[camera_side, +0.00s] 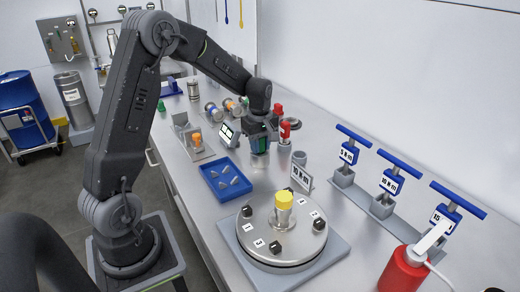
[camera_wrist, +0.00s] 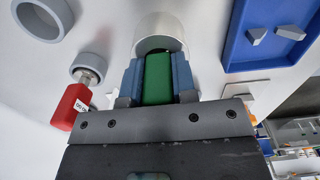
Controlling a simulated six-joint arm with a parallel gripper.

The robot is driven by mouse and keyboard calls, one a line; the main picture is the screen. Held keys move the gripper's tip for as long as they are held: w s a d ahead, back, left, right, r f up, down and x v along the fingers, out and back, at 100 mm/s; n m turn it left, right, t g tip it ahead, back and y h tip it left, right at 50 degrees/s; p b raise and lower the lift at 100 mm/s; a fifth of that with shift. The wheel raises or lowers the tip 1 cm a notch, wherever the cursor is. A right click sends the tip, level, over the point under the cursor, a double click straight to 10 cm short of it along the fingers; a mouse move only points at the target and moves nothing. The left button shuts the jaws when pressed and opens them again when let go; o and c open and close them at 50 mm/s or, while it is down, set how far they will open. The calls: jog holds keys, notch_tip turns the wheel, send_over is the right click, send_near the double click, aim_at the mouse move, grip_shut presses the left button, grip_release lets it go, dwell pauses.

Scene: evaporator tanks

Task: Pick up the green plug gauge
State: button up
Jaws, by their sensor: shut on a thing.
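The green plug gauge (camera_wrist: 158,82) is between the blue-padded jaws of my gripper (camera_wrist: 158,72), which is shut on its green handle. Its broad silver cylinder end (camera_wrist: 160,30) shows beyond the fingertips in the wrist view. In the side view my gripper (camera_side: 260,146) points down above the bench, behind the blue tray. I cannot clearly tell from these views how far the gauge's end is from the bench.
A red-handled gauge (camera_wrist: 67,108) is close to a grey ring holder (camera_wrist: 90,65). The blue tray (camera_side: 213,193) holds several small grey pieces. A round fixture (camera_side: 255,250) with a yellow-topped post (camera_side: 284,207) stands in front. Blue T-handled tools (camera_side: 352,139) stand at right.

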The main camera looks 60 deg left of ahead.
grip_shut()
jog(key=shift+r, duration=0.15)
jog(key=shift+r, duration=0.3)
notch_tip(320, 180, up, 4)
jog(key=shift+f, duration=0.25)
jog(key=s+a+r, duration=0.6)
jog(key=s+a, duration=0.1)
jog(key=s, duration=0.2)
jog(key=shift+a+f, duration=0.15)
jog(key=shift+f, duration=0.95)
jog(key=shift+a+f, duration=0.1)
jog(key=shift+f, duration=1)
jog(key=shift+w, duration=0.15)
